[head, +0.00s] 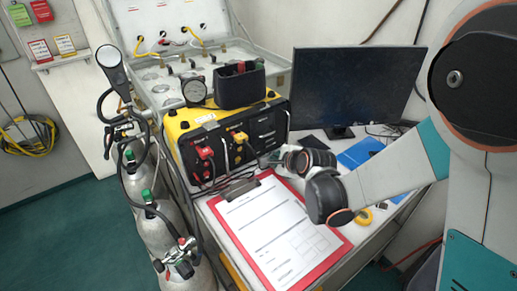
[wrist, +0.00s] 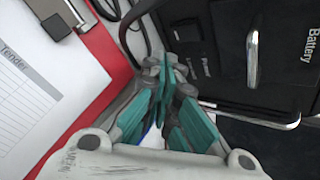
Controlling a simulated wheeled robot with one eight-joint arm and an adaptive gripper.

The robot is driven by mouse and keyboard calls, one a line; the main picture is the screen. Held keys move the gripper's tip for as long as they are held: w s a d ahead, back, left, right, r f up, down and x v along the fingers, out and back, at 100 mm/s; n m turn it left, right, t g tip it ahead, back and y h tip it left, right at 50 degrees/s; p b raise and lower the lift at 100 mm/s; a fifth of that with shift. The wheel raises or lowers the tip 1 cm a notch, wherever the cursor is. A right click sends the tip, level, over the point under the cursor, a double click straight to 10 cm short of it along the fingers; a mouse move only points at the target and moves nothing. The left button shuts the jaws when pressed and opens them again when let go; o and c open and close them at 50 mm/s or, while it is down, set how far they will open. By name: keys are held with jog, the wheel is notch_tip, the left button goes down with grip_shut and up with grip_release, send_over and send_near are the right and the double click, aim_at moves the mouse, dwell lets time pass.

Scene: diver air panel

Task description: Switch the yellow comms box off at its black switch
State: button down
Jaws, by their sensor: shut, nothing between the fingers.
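The yellow comms box (head: 206,117) stands on the table in the head view, its black front panel facing the table's front. Its dark panel (wrist: 225,75) fills the upper right of the wrist view, with small lettering, a "Battery" label and chrome handles. I cannot tell the black switch for certain among the dark parts there, nor its position. My gripper (wrist: 167,68) is shut and empty, with its teal-padded fingers together just in front of the panel's edge. In the head view it is at the box's lower right, largely hidden by my wrist.
A red clipboard (head: 337,248) with white sheets lies in front of the box. A monitor (head: 355,85) stands to the right. Grey cylinders (head: 150,190) with hoses stand at left. A black bin (head: 240,88) and gauge (head: 195,91) sit above the box. Cables hang by its front.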

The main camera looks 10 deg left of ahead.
jog(key=shift+s+d+f, duration=0.15)
jog(key=shift+s+d, duration=0.75)
jog(key=shift+d, duration=0.1)
jog(key=d+r+n+t+h+p, duration=0.1)
jog(key=d+r+n+h+p, duration=0.1)
jog(key=d+r+n, duration=0.8)
jog(key=s+d+r+n+g+h+b, duration=0.1)
jog(key=s+d+n+h, duration=0.1)
jog(key=s+d, duration=0.7)
jog(key=s+d+r+n+g+h+b, duration=0.1)
jog(key=s+d+n, duration=0.3)
jog(key=s+d, duration=0.4)
jog(key=s+r+h, duration=0.1)
jog(key=s, duration=0.6)
jog(key=shift+s+d+r+n, duration=0.25)
jog(key=shift+s+d+n, duration=0.05)
jog(key=shift+d, duration=0.05)
